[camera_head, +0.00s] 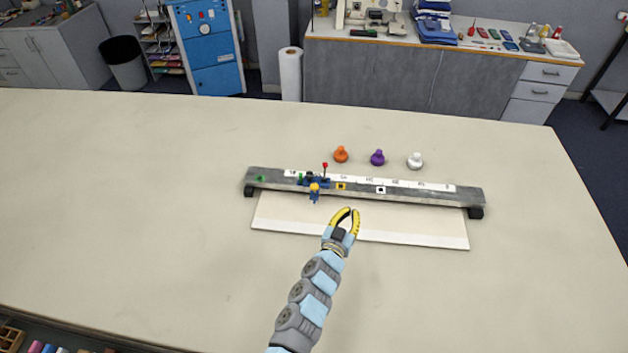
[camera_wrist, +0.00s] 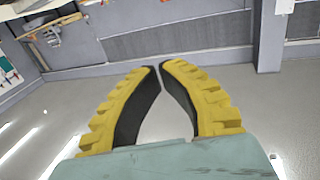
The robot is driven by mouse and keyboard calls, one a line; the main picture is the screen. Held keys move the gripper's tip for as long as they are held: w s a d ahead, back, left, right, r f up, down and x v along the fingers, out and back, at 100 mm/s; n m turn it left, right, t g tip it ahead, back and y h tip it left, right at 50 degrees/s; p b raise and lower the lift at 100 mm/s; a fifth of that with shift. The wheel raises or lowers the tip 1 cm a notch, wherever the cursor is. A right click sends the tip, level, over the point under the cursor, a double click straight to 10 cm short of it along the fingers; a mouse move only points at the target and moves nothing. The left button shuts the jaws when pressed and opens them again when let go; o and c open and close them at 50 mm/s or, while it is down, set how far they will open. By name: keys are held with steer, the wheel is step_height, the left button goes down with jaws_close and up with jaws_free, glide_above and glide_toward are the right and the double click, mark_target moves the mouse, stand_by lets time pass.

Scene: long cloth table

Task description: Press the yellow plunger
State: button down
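The yellow plunger (camera_head: 314,187) appears as a small yellow knob on a blue body, at the front edge of a long grey rail (camera_head: 430,197), left of the rail's middle. How far it is pressed in is too small to tell. My gripper (camera_head: 351,210) is in front of the rail, to the right of the yellow plunger and apart from it in the picture. Its two yellow fingers arch together with the tips almost meeting, as the wrist view (camera_wrist: 160,66) also shows. Nothing is held between them. The plunger is not seen in the wrist view.
A yellow-framed square (camera_head: 340,186) and a white-framed square (camera_head: 380,190) are on the rail. A red-tipped lever (camera_head: 325,166) stands near the plunger. Orange (camera_head: 341,155), purple (camera_head: 378,158) and white (camera_head: 415,161) knobs stand behind. A pale board (camera_head: 410,232) lies in front. The table is otherwise clear.

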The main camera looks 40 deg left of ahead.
steer(key=s+a+n+g+y, duration=0.2)
steer(key=a+n+g+y, duration=0.1)
steer(key=a, duration=1)
steer(key=shift+s+g+y, duration=0.15)
steer(key=shift+g+y, duration=0.15)
steer(key=shift+y, duration=0.1)
